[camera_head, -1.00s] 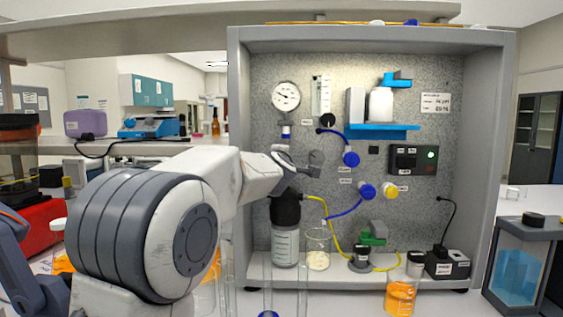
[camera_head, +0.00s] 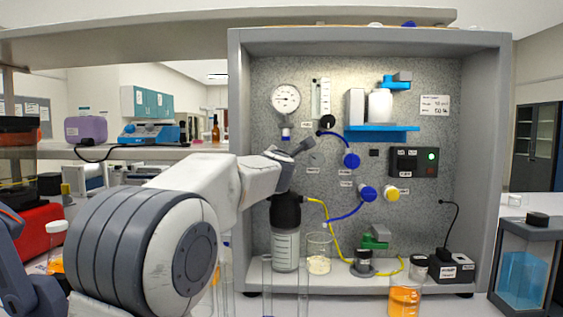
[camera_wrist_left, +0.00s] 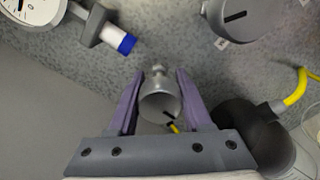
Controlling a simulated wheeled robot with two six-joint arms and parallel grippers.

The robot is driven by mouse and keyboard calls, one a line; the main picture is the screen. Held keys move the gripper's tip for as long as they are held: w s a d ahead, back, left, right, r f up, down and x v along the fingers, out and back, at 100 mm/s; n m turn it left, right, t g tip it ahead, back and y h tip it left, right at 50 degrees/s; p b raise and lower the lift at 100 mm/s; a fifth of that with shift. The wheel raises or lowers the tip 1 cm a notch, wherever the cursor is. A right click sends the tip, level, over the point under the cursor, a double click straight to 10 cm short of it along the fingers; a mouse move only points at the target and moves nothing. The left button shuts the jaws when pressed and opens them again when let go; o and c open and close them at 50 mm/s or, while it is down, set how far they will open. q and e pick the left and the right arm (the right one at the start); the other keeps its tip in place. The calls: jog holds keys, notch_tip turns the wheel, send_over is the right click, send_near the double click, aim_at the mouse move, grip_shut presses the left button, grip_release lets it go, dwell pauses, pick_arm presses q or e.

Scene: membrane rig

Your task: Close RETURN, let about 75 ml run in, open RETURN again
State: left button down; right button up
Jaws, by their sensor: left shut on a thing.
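My left gripper (camera_head: 296,147) is at the rig's back panel, below the pressure gauge (camera_head: 286,98). In the left wrist view its two purple fingers (camera_wrist_left: 158,100) are shut on a grey round valve knob (camera_wrist_left: 160,105) with a dark mark. The wrist hides this knob in the head view. A second grey knob (camera_wrist_left: 245,18) with a black bar stands free at the upper right of the wrist view. I cannot read which label says RETURN. A beaker (camera_head: 319,252) with pale contents at its bottom stands on the rig floor. My right gripper is not in view.
A black-topped clear vessel (camera_head: 286,245) stands just below my left gripper. Yellow tubing (camera_head: 330,235) and blue tubing (camera_head: 345,211) hang to its right. A beaker of orange liquid (camera_head: 405,300) stands at the front. A blue shelf (camera_head: 382,132) carries a white bottle.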

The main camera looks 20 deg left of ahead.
pick_arm(q)
jog(key=shift+d+f+n, duration=0.1)
jog(key=shift+n, duration=0.4)
jog(key=shift+c, duration=1.6)
grip_release()
jog(key=b+v, duration=0.1)
jog(key=v, duration=0.9)
jog(key=shift+s, duration=0.2)
jog(key=shift+d, duration=0.1)
